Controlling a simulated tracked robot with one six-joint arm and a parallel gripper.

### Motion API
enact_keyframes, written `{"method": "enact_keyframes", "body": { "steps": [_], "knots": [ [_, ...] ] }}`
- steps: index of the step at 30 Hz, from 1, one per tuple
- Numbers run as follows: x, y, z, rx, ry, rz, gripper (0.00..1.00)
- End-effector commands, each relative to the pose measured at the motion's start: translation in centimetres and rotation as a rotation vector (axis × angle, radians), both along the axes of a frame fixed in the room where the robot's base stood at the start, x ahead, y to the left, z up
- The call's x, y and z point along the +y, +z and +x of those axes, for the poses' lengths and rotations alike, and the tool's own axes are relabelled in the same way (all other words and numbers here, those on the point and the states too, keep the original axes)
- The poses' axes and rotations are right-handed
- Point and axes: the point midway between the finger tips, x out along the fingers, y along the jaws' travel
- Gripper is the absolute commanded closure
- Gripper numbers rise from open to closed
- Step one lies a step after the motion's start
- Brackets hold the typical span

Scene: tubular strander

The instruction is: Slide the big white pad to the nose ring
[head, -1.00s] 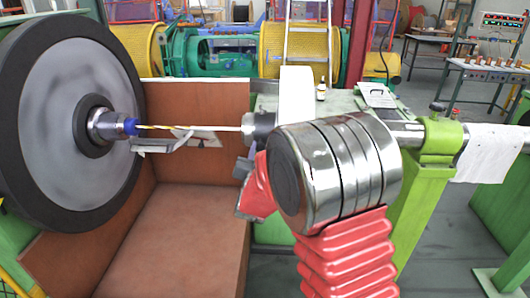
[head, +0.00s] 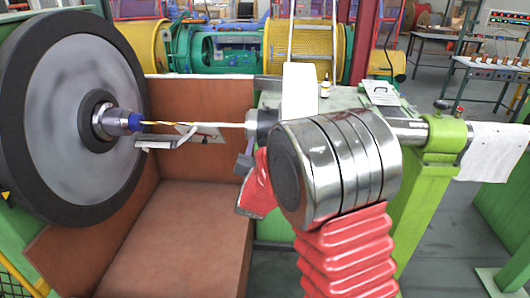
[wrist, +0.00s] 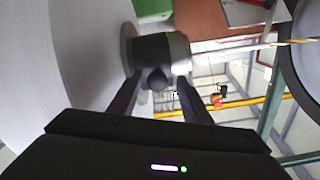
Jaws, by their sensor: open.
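The big white pad (head: 299,92) stands upright as a pale, edge-on block behind my arm in the head view. A large pale round face (wrist: 60,60), probably the same pad, fills the left of the wrist view. A dark nose piece with a steel ring (wrist: 178,52) stands out beside it, and a thin rod runs right from it. The nose also shows in the head view (head: 262,122). I cannot tell which part is the nose ring. My gripper (wrist: 158,84) is open, its fingertips apart at either side of the nose's underside. Contact is unclear.
A large black-rimmed wheel (head: 70,120) stands at left, its blue-collared hub (head: 122,122) facing the nose along the rod. A brown guard tray (head: 180,235) lies below. A green clamp (head: 443,135) on a post holds the steel shaft at right. A small bottle (head: 325,87) stands behind.

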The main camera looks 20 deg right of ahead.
Motion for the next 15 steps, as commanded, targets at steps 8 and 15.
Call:
{"method": "enact_keyframes", "body": {
  "steps": [8,15],
  "knots": [
    [0.6,0.0,-2.0,0.001,0.0,0.0,0.56],
    [1.9,0.0,-5.8,0.001,0.001,-0.001,0.56]
  ]
}}
